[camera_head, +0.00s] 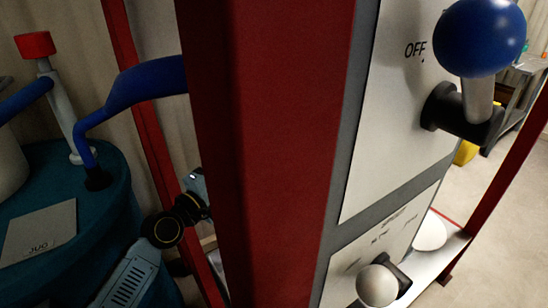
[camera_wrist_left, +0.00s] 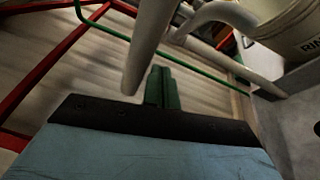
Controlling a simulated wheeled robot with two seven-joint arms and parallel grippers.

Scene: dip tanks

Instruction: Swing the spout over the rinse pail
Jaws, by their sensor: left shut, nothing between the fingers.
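In the left wrist view my left gripper (camera_wrist_left: 162,88) shows as green fingers closed together, with nothing between them. A pale straight pipe (camera_wrist_left: 147,45) passes just left of the fingers; I cannot tell whether they touch. A second pale pipe (camera_wrist_left: 222,14) curves behind it. I cannot tell which pipe is the spout. A pail (camera_wrist_left: 292,35) with lettering starting "RIN" is at the upper right, cut by the frame. In the head view my left arm runs behind a red post, which hides its gripper. My right gripper is in neither view.
The thick red post (camera_head: 270,150) fills the middle of the head view. A panel (camera_head: 385,130) marked OFF has a blue ball lever (camera_head: 480,38); a white knob (camera_head: 377,285) is below. A teal drum (camera_head: 100,225) and blue bent tube (camera_head: 135,85) stand left. A green rail (camera_wrist_left: 105,35) crosses the wrist view.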

